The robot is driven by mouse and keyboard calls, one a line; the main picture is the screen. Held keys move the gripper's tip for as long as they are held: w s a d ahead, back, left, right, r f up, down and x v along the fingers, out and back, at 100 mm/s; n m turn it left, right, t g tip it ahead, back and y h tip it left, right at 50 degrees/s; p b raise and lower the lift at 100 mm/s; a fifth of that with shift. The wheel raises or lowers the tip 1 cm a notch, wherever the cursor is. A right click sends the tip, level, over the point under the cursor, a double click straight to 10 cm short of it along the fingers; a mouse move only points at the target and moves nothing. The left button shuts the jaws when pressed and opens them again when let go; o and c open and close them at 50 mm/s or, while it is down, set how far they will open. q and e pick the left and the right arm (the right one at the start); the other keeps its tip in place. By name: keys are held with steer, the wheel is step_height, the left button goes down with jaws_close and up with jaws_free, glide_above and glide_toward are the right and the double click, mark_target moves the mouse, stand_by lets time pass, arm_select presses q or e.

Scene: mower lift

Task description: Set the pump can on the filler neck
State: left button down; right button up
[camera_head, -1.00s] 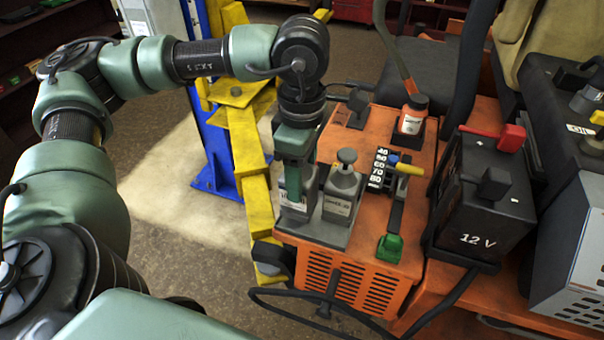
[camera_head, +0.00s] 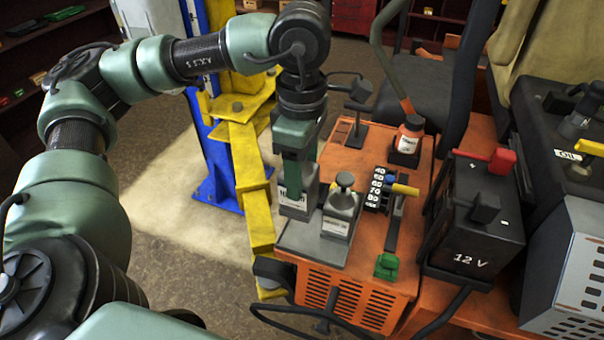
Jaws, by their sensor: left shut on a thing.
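My left gripper (camera_head: 291,165) is shut on a grey can (camera_head: 299,202) with a pale label. It holds the can from above, and the gripper hides the can's top. This can seems a little raised above a grey tray (camera_head: 300,243) on the orange mower deck. A second grey can (camera_head: 341,214) with a round knob on top stands upright on the tray, just to the right. I cannot tell for certain which part is the filler neck; a black part (camera_head: 583,118) stands near the "OIL" label at the right. My right gripper is not in view.
A notched height lever (camera_head: 397,216), an orange-brown bottle (camera_head: 409,139) and a black stand (camera_head: 356,112) are on the deck. A "12 V" battery (camera_head: 474,215) stands at right. A yellow and blue lift post (camera_head: 212,140) is close behind the gripper.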

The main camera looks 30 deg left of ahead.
arm_select(q)
steer(key=shift+r+p, duration=1.65)
steer(key=shift+r, duration=1.8)
